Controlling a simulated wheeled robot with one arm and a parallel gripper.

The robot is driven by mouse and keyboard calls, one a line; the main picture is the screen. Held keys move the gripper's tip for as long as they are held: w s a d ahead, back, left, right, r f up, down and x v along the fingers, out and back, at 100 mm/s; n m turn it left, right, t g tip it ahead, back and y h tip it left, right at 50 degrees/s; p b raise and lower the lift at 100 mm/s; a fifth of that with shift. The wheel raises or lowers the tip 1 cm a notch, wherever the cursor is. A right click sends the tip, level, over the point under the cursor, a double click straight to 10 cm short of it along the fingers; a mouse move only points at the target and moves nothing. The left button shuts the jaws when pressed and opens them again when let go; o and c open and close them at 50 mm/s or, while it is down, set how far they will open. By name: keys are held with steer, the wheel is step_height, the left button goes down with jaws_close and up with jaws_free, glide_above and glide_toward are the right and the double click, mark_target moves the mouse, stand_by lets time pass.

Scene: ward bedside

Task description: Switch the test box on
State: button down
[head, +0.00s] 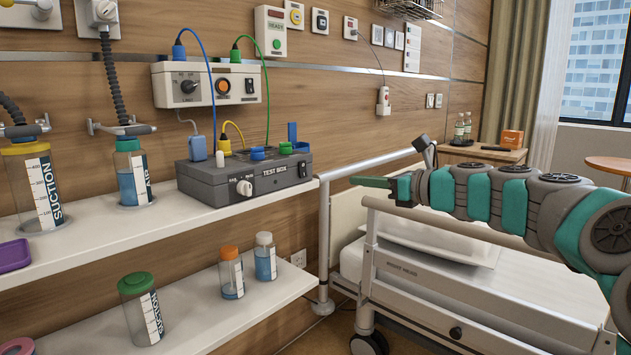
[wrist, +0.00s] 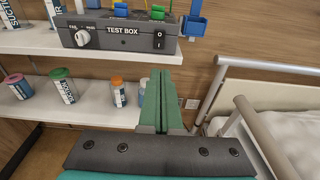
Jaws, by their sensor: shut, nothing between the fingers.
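The grey test box (head: 222,181) stands on the upper wall shelf, with its label and a white knob (head: 244,188) on its front. In the wrist view the test box (wrist: 126,46) is at the top, and a dark rocker switch (wrist: 158,41) with O and I marks is at the right end of its front. I cannot tell which side of the switch is pressed. My gripper (head: 354,181) is shut and empty, to the right of the box and apart from it. In the wrist view my gripper (wrist: 161,72) points up toward the box, below the switch.
Labelled bottles stand on the upper shelf (head: 110,235) and lower shelf (head: 205,310). The bed's rail (head: 322,240) stands close to the right of the shelf's end.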

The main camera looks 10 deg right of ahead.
mark_target(304, 175)
steer(key=shift+a, duration=0.1)
steer(key=b+x, duration=0.1)
steer(key=x, duration=1.2)
steer(key=shift+s+f, duration=0.1)
steer(key=shift+f, duration=0.05)
steer(key=shift+w+a, duration=0.3)
steer(key=shift+w, duration=0.2)
steer(key=shift+w+a+b, duration=0.1)
steer(key=shift+a+b, duration=0.1)
steer(key=shift+b, duration=0.25)
steer(key=shift+d, duration=0.1)
steer(key=shift+s+d+p, duration=0.15)
steer(key=shift+s+p, duration=0.05)
steer(key=shift+p, duration=0.1)
steer(key=f+p+v, duration=0.1)
steer(key=f+v, duration=0.2)
steer(key=v, duration=1)
steer(key=shift+s+d, duration=0.15)
steer(key=shift+s, duration=0.05)
